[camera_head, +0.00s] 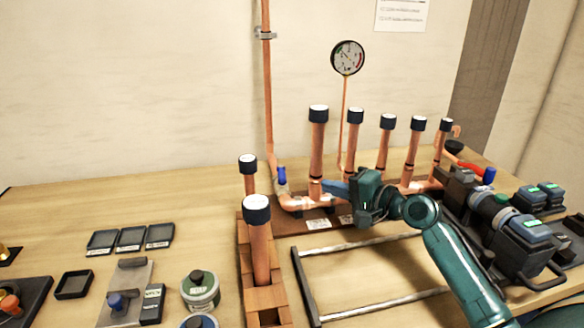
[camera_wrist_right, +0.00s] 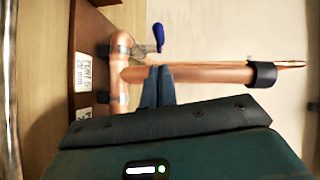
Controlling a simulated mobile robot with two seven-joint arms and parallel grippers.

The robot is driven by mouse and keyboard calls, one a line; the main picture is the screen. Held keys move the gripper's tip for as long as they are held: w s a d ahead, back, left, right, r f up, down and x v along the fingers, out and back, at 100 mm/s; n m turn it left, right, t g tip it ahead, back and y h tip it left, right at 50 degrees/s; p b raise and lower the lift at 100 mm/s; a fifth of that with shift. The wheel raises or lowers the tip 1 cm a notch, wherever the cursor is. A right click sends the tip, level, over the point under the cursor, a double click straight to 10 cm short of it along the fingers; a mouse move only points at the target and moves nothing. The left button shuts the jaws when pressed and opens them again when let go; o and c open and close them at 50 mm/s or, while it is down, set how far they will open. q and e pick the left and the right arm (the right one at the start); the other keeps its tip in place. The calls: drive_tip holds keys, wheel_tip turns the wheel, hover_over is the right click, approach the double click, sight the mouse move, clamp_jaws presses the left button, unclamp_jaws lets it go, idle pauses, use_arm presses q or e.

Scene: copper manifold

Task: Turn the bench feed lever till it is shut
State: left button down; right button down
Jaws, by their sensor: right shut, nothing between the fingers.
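The bench feed lever (camera_head: 282,175) has a blue handle on a valve at the left end of the copper manifold (camera_head: 305,204). In the head view the handle stands roughly upright, beside the tall wall pipe. The lever also shows in the right wrist view (camera_wrist_right: 158,37), near the top, just beyond my fingertips. My right gripper (camera_head: 325,187) is shut and empty, to the right of the lever and apart from it. Its blue fingertips (camera_wrist_right: 159,70) overlap the nearest capped copper riser in the right wrist view; I cannot tell whether they touch. My left gripper is not in view.
Capped risers (camera_head: 317,145) stand along the manifold, with a pressure gauge (camera_head: 347,57) behind. A red lever (camera_head: 488,176) is at the far right. A wooden rack (camera_head: 252,285) holds capped pipes in front. The bench (camera_head: 60,215) is clear at the back left.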

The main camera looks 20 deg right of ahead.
sight(282, 174)
drive_tip(key=p+x, duration=0.1)
drive_tip(key=x, duration=0.7)
drive_tip(key=shift+w+a+r, duration=0.1)
drive_tip(key=shift+a, duration=0.1)
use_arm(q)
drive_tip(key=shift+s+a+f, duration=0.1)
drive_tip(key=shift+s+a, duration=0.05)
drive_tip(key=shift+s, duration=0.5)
use_arm(e)
drive_tip(key=shift+w+a, duration=0.25)
drive_tip(key=shift+w, duration=0.3)
drive_tip(key=shift+w+a, duration=0.1)
